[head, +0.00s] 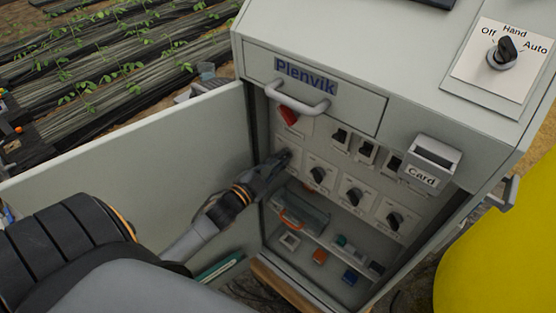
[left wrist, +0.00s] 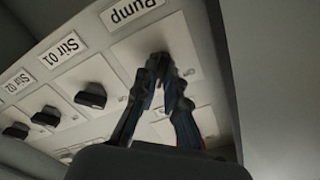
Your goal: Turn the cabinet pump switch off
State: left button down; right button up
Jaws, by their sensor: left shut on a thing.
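The pump switch is a dark knob on a pale plate (left wrist: 132,50) labelled "Pump", which reads upside down in the left wrist view. In the head view it sits at the left end of a row of knobs inside the open cabinet (head: 385,110). My left gripper (head: 277,164) reaches in past the door, and its fingertips (left wrist: 162,66) are shut on the pump switch knob. The fingers hide most of the knob, so its pointing direction cannot be told. My right gripper is not in view.
The Stir 01 knob (left wrist: 90,95) and Stir 02 knob (left wrist: 48,115) are beside the pump plate. A red handle (head: 289,116) and several black breakers (head: 366,151) are above. The open door (head: 140,140) stands left of my arm. A shelf below holds small items.

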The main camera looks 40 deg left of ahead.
pick_arm(q)
jog(key=n+p, duration=0.3)
jog(key=n, duration=0.1)
jog(key=shift+r+n, duration=0.1)
jog(key=shift+n, duration=0.2)
jog(key=n+p, duration=0.2)
jog(key=n, duration=0.2)
jog(key=n+p, duration=0.1)
jog(key=n, duration=0.4)
jog(key=shift+f+n, duration=0.2)
jog(key=shift+n, duration=1.7)
jog(key=c, duration=1.4)
grip_release()
jog(key=shift+a, duration=0.1)
jog(key=s, duration=1.2)
jog(key=shift+a, duration=0.45)
